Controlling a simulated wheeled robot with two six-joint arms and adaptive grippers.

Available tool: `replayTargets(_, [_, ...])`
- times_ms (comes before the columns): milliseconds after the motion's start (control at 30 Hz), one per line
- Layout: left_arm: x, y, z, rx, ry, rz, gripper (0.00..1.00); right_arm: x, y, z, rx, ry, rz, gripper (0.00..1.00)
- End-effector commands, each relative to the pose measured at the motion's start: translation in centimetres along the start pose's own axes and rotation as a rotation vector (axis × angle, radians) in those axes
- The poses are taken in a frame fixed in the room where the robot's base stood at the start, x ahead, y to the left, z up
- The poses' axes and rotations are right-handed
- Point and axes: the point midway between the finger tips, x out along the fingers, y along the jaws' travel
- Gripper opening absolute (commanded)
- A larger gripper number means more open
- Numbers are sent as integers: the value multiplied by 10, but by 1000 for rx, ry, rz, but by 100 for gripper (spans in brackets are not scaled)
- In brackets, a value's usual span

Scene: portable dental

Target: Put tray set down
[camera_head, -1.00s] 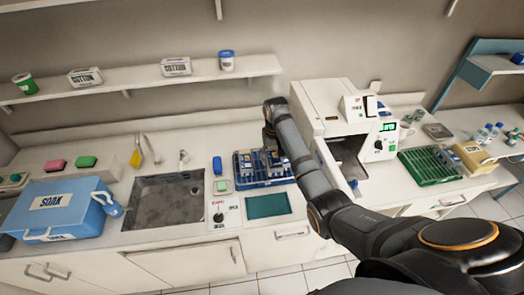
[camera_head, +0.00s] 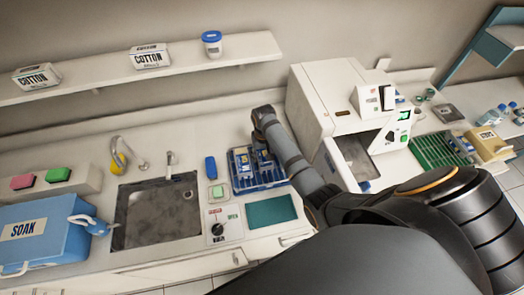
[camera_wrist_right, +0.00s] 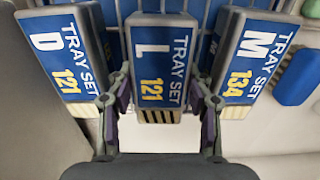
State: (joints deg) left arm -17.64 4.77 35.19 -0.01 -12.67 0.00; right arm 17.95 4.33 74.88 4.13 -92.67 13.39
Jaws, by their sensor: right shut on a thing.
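My right gripper (camera_wrist_right: 160,108) is shut on the tray set L 121 (camera_wrist_right: 159,62), a grey block with a blue label, one finger on each side. Tray set D 121 (camera_wrist_right: 68,55) stands to its left and tray set M 134 (camera_wrist_right: 250,58) to its right in the wrist view. They are at a blue wire rack (camera_head: 262,186) on the counter in the head view. Whether L rests in the rack or is slightly raised, I cannot tell. In the head view my right arm hides the gripper and part of the rack. My left gripper is out of view.
A sink (camera_head: 152,222) and a blue SOAK box (camera_head: 35,235) lie to the left. A white machine with an open chamber (camera_head: 318,105) stands right of the rack. A green rack (camera_head: 436,150) lies further right. A teal mat (camera_head: 271,211) lies in front.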

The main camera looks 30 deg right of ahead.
Motion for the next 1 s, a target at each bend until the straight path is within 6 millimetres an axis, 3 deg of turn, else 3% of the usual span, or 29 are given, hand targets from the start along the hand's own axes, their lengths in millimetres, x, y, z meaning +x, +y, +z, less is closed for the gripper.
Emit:
replayTargets(67, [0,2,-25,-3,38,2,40,1,0,1,0,-2,0,10])
replayTargets(100, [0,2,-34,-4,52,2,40,2,0,1,0,-4,1,53])
replayTargets(167, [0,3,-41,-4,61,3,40,3,0,2,0,-5,1,61])
replayTargets(267, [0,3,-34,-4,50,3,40,2,0,1,0,-4,1,61])
replayTargets(400, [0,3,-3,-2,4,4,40,2,0,1,0,-4,1,61])
replayTargets(533, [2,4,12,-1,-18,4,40,-3,0,0,0,-1,0,61])
replayTargets(667, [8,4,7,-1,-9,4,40,-25,0,-1,0,2,0,61])
replayTargets(867, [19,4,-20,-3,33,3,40,-75,0,-1,1,3,1,61])
replayTargets(1000, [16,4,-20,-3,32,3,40,-104,0,-1,1,0,1,61])
